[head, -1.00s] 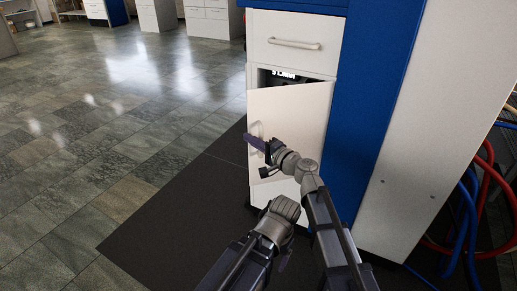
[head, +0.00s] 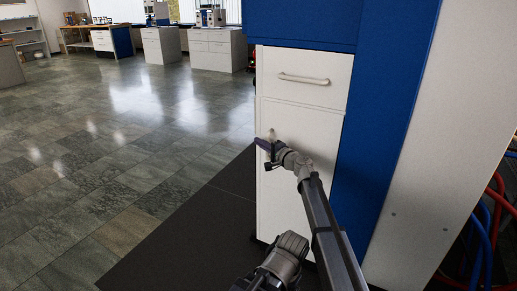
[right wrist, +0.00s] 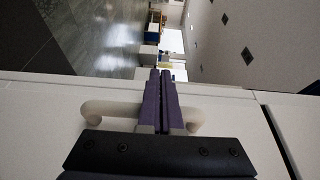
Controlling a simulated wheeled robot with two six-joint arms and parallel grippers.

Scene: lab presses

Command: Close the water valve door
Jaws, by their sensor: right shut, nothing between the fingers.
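The white water valve door (head: 308,134) is the lower front of the cabinet, below a drawer. It looks flush with the cabinet front, and no dark opening shows above it. Its pale handle (head: 270,133) is on the door's left side, partly hidden by my gripper; it also shows in the right wrist view (right wrist: 98,108). My right gripper (head: 264,145) is shut and empty at the handle. In the right wrist view its purple fingers (right wrist: 160,76) lie together across the handle; I cannot tell whether they touch it.
A white drawer (head: 300,75) with a bar handle sits above the door. A blue panel (head: 375,150) and a pale wall panel (head: 440,130) stand to the right, with red and blue hoses (head: 490,235) beyond. A dark mat (head: 190,240) and open tiled floor lie left.

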